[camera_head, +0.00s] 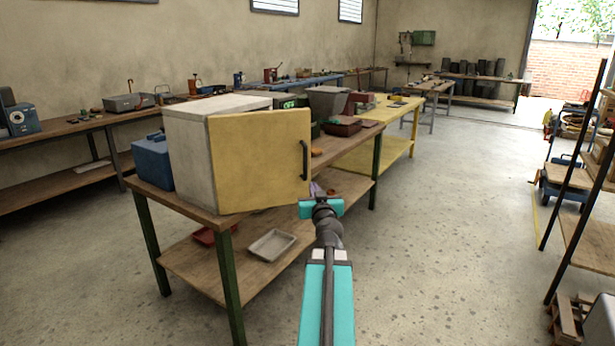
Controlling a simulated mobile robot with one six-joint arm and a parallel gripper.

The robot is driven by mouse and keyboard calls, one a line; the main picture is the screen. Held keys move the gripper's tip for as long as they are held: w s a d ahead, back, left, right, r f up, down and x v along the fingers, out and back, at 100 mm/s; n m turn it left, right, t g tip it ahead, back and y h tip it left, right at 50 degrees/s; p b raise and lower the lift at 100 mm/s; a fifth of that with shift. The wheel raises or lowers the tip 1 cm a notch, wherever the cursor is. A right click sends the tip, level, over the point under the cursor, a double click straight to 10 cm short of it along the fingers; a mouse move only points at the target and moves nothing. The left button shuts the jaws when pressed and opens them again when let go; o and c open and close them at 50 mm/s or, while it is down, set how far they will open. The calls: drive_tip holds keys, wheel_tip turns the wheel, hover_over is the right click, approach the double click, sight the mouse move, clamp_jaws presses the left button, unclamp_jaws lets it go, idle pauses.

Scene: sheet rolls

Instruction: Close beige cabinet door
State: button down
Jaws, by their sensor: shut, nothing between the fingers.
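The beige cabinet (187,158) is a pale box standing on the near end of a wooden workbench. Its yellowish-beige door (255,165) stands open, swung out from the left front edge, with its free edge to the right. A dark vertical handle (305,160) sits near that free edge. The door hides the cabinet's inside. My gripper (321,204) is shut and empty, just below and right of the door's lower right corner in the picture. I cannot tell whether it touches the door.
The workbench (225,219) has green legs and a lower shelf with a grey tray (271,243). A blue box (152,160) stands left of the cabinet. A yellow table (385,152) stands behind. Open concrete floor lies to the right, before a dark rack (575,190).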

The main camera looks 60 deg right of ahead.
sight(306, 169)
drive_tip(key=shift+w, duration=0.1)
idle(0.3)
drive_tip(key=shift+p+x, duration=1.55)
drive_tip(key=shift+x, duration=5.45)
drive_tip(key=shift+w, duration=0.1)
